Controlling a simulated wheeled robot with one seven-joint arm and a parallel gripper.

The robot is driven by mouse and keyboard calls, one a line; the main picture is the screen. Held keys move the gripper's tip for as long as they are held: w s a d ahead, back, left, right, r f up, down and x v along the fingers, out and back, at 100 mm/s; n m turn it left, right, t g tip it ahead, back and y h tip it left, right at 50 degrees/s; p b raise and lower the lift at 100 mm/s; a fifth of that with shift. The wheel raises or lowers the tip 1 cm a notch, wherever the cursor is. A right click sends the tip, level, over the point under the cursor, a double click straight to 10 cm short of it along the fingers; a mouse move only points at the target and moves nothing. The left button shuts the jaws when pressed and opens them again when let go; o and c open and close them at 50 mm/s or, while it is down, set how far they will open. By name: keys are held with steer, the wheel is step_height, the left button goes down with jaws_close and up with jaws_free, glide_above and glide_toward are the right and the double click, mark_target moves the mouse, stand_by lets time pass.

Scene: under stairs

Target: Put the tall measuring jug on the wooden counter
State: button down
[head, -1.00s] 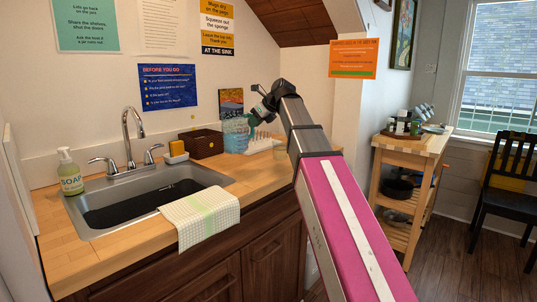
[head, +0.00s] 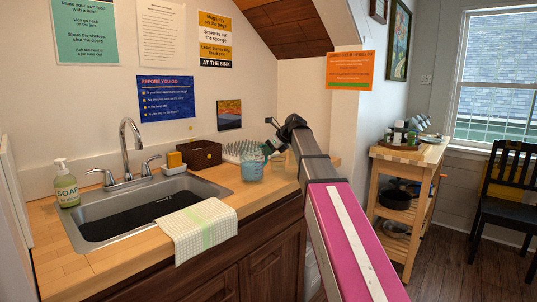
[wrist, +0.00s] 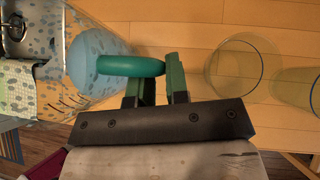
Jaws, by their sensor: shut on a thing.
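The tall measuring jug (head: 252,166) is pale blue and see-through, with a green handle (wrist: 128,66). My gripper (wrist: 160,88) is shut on that handle, and the jug hangs to its left in the wrist view. In the head view my gripper (head: 272,146) is at the jug's upper right. The jug is upright over the wooden counter (head: 235,192), near its front edge. I cannot tell whether its base touches the wood.
Two clear yellowish tumblers (wrist: 240,68) (wrist: 298,92) stand right of my gripper in the wrist view. The sink (head: 140,215) and a towel (head: 198,229) lie further left.

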steer(key=shift+f, duration=0.45)
steer(key=c, duration=1.1)
jaws_free()
steer(key=v, duration=1.2)
steer(key=shift+d, duration=0.1)
